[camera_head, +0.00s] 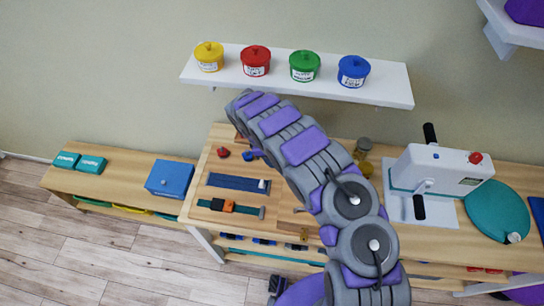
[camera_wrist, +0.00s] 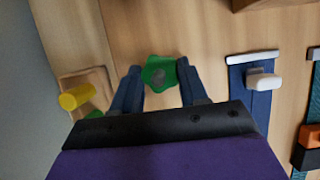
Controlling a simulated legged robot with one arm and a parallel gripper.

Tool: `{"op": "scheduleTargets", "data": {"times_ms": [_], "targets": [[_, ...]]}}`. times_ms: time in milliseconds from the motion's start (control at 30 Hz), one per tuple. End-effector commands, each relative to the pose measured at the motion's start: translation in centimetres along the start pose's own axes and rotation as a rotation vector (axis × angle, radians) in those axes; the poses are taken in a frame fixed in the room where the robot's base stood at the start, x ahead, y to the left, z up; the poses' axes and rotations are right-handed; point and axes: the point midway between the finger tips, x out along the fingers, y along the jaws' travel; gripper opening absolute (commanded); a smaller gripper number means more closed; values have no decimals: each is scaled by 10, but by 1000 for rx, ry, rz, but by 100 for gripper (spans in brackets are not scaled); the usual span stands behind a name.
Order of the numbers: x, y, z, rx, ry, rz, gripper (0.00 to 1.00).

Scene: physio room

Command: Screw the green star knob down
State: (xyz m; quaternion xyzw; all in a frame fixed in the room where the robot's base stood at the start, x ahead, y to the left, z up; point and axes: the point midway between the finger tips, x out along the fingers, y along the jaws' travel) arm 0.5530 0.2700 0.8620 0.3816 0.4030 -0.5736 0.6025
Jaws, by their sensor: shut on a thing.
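The green star knob (camera_wrist: 160,72) shows in the wrist view, low over the wooden board, with a dark grey patch in its middle. My gripper (camera_wrist: 160,80) has one blue finger on each side of it and is shut on it. The lower edge of the knob lies between the fingertips. Whatever is under the knob is hidden. In the head view my own arm covers the gripper and the green knob.
In the wrist view a yellow cylinder (camera_wrist: 77,96) on a wooden block stands left of my gripper, and a blue strip with a white peg (camera_wrist: 262,82) lies right. In the head view a red knob (camera_head: 223,152) lies on the board, below a shelf (camera_head: 300,86) with coloured pots.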

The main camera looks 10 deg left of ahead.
Motion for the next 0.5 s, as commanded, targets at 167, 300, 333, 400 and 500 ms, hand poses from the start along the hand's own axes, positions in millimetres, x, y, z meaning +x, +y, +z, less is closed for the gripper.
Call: {"op": "scheduleTargets", "data": {"times_ms": [167,300,333,400,500], "targets": [[-3,3,-1,14,5,4,13],[-4,3,-1,15,5,4,13],[-4,3,-1,15,5,4,13],[-4,3,-1,14,5,4,13],[-4,3,-1,14,6,5,45]]}}
